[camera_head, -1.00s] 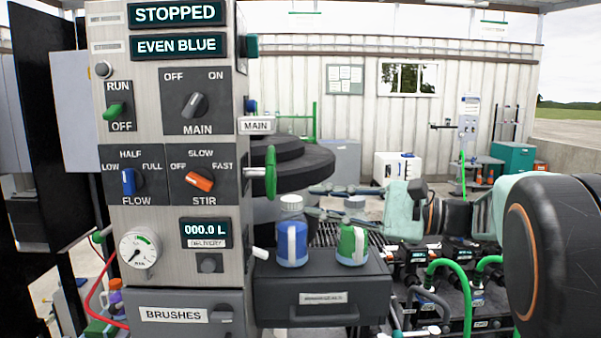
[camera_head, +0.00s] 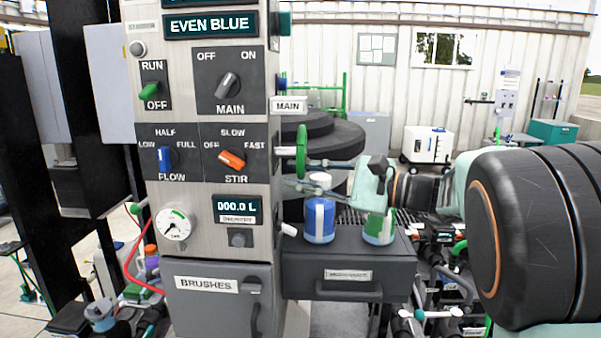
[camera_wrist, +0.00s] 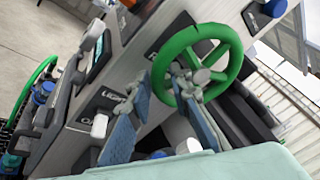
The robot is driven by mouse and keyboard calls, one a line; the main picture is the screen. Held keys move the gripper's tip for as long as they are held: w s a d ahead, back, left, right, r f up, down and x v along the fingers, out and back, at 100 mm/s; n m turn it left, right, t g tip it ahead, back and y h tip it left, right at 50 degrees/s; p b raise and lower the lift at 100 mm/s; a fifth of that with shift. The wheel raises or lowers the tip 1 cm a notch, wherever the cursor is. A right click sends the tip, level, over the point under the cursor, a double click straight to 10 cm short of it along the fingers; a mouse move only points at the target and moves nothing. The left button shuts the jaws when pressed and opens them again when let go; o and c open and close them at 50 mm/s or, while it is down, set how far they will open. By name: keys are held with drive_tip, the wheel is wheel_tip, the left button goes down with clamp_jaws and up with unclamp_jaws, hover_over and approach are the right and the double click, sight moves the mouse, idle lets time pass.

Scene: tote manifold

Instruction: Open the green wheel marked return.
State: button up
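The green wheel (camera_head: 301,149) stands nearly edge-on in the head view, on a short stem from the right side of the control panel. Contact cannot be told. A label beside the wheel is partly hidden, and no full "return" marking is readable.
The control panel (camera_head: 205,205) with knobs stands left of the wheel. Below is a dark drawer box (camera_head: 335,262) with a blue bottle (camera_head: 319,218) and a green bottle (camera_head: 379,229) on top. Dark round discs (camera_head: 335,141) lie behind the wheel. A MAIN label (camera_head: 288,105) sits above it.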

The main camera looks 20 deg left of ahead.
drive_tip(key=shift+c, duration=0.5)
clamp_jaws()
drive_tip(key=shift+w+f+b, duration=0.1)
drive_tip(key=shift+f+b, duration=0.15)
drive_tip(key=shift+b, duration=0.5)
